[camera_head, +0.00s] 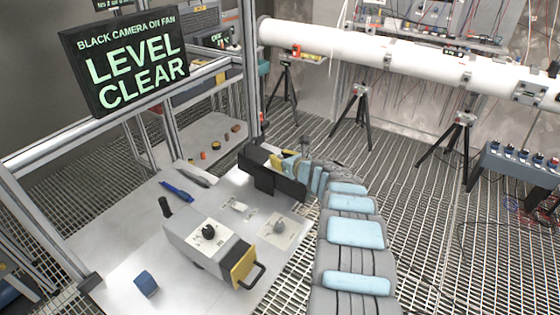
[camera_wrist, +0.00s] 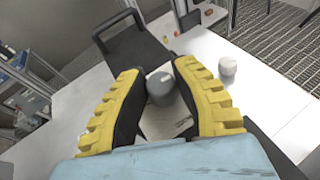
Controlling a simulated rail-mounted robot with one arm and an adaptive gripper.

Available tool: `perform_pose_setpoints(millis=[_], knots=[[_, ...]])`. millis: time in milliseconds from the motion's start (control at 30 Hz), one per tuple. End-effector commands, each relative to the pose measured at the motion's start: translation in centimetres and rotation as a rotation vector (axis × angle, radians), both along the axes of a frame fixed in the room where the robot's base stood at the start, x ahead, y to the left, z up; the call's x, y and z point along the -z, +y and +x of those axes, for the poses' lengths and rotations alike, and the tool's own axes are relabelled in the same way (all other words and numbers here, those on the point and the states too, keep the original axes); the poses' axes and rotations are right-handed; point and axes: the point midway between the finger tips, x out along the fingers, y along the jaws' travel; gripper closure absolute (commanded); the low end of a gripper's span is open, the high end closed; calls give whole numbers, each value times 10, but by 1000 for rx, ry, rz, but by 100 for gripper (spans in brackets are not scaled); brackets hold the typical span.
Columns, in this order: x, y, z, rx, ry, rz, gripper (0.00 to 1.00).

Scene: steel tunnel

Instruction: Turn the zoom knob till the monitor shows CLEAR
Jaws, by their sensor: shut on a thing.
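The monitor (camera_head: 124,60) at the upper left of the head view reads "BLACK CAMERA ON FAN", "LEVEL", "CLEAR" in green letters. In the wrist view a grey round knob (camera_wrist: 160,88) stands on a pale plate between the yellow fingers of my gripper (camera_wrist: 159,84), which are shut on it. In the head view my gripper (camera_head: 284,163) is at the far right part of the white table, behind a black box (camera_head: 266,182). That box hides the held knob there.
On the white table (camera_head: 125,235) stand a grey box with a dial and yellow end (camera_head: 215,243), a plate with another grey knob (camera_head: 279,228), a blue block (camera_head: 146,284) and a blue tool (camera_head: 177,191). A white pipe (camera_head: 390,52) on tripods runs behind.

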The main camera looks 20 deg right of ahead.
Motion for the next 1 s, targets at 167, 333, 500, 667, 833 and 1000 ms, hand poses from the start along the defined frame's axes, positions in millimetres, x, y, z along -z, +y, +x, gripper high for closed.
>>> perform_pose_setpoints(millis=[167,333,500,667,833,1000], knots=[[1,0,0,-1,2,0,100],[1,0,0,-1,1,1,100],[1,0,0,-1,1,0,42],[1,0,0,-1,0,0,42],[-1,0,0,-1,0,0,42],[-13,0,0,-1,0,-1,42]])
